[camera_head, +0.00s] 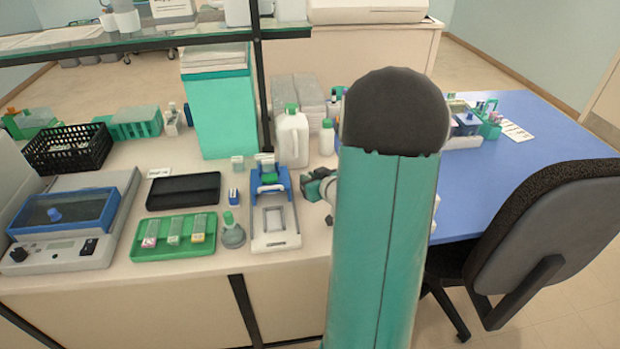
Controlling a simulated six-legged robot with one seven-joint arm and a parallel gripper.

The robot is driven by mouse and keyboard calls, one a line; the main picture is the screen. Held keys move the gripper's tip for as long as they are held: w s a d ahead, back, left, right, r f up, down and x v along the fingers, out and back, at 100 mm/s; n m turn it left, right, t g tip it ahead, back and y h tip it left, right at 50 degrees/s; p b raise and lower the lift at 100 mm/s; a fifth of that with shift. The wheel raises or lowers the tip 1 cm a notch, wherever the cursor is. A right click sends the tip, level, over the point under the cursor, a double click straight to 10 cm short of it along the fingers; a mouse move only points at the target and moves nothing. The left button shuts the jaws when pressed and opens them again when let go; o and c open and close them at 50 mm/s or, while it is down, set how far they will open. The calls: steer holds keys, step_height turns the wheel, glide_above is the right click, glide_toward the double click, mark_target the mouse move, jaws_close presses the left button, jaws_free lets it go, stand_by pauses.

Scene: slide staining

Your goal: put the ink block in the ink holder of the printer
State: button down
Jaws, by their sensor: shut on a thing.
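The printer seems to be the blue and white device (275,225) near the middle of the bench, with a blue frame and a green piece at its back. I cannot make out its ink holder. My gripper (322,192) is right of the device, a teal and dark part low over the bench, mostly hidden behind my arm. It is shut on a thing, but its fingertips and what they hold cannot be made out. A small blue and white block (234,195) stands left of the device; I cannot tell whether it is the ink block.
A green tray (174,253) of small boxes, a black tray (183,191) and a green-capped flask (232,233) lie left of the device. A white jug (291,138) stands behind it. A glass shelf (155,37) crosses above. A chair (550,235) is at the right.

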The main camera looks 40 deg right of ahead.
steer(key=shift+f, duration=0.15)
steer(key=c, duration=1.8)
jaws_free()
steer(key=o, duration=0.4)
